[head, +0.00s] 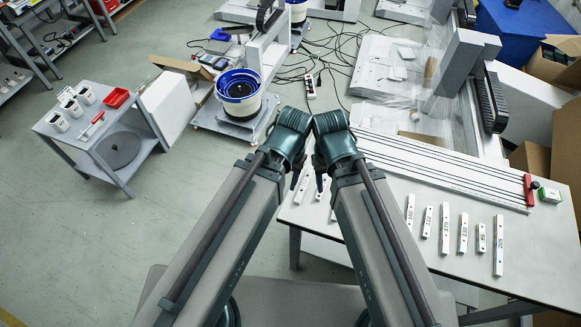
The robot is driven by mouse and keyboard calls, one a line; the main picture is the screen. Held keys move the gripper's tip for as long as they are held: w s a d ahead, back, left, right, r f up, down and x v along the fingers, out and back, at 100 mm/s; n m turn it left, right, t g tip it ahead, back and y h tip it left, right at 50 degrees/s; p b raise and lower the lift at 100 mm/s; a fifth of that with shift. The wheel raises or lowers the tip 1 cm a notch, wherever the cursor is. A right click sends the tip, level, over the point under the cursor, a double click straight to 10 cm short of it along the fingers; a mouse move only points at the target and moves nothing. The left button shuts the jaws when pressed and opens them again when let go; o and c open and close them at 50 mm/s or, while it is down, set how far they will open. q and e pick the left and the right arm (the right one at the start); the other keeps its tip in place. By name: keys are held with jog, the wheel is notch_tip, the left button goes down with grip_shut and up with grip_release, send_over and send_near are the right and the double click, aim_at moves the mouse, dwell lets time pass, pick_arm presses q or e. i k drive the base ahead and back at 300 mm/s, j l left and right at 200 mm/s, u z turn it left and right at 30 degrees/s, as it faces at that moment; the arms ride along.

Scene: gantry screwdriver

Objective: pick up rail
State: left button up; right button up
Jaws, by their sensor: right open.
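Several white rails with printed numbers lie on the grey table (540,262) at the right. They include the rail marked 150 (410,211), one marked 225 (445,228), one marked 85 (482,238) and a longer one marked 205 (498,246). More white rails (302,189) lie at the table's left end, partly hidden by my right arm. My two arms rise from the bottom and come close together at the middle. My left gripper is hidden.
A long slotted profile (440,168) with a red clamp (529,190) lies along the table's far edge, near a small green-white box (550,195). A side table (85,130) with cups and a red tray (117,97) stands left. A blue-rimmed bowl feeder (238,90) stands beyond my arms. Left floor is clear.

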aim_at(299, 197)
jog(key=k+l+z, duration=0.1)
jog(key=k+z, duration=0.2)
jog(key=z, duration=0.15)
jog(key=k+l+z, duration=0.25)
jog(key=z, duration=0.25)
jog(key=k, duration=0.05)
